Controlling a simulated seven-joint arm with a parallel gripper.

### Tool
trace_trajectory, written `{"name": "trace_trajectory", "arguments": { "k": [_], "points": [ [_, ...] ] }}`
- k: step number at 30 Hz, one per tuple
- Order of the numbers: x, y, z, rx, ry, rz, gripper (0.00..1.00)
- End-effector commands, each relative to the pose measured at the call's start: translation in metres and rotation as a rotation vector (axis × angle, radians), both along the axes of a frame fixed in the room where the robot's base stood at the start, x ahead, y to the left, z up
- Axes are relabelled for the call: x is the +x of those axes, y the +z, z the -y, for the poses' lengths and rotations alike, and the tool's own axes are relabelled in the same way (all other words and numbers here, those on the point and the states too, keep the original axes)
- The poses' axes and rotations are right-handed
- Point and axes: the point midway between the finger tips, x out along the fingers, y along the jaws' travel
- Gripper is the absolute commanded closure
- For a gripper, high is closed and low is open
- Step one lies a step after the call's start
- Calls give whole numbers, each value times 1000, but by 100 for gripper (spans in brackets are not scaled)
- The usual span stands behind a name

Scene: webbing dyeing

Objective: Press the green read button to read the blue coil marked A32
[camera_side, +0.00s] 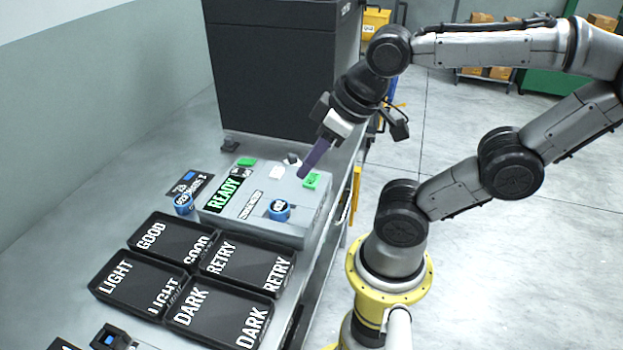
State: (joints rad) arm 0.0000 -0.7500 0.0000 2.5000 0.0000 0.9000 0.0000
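A grey reader box (235,228) sits on the bench with a lit green READY display (230,190). A green button (312,181) is at its right rear corner, and another green piece (246,162) is at its back left. A blue coil (279,211) sits on the box's front right. A second blue coil (183,205) is left of the box. Their markings are too small to read. My gripper (302,174) points down beside the green button, its purple tip just left of it in the picture. The fingers overlap as one bar, so their opening and any contact are unclear.
Black trays marked GOOD (150,258), RETRY (236,279), LIGHT (130,285) and DARK (205,325) lie in front of the box. A dark label plate (190,185) is at its left. A tall black cabinet (270,80) stands behind. The bench edge is at right.

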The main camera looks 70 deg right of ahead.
Motion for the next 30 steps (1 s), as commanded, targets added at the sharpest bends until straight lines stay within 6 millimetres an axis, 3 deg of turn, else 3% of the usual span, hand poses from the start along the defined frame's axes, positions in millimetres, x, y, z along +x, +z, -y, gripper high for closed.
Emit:
{"name": "trace_trajectory", "arguments": {
  "k": [3,30],
  "points": [
    [0,0,0,0,0,0,100],
    [0,0,0,0,0,0,100]
  ]
}}
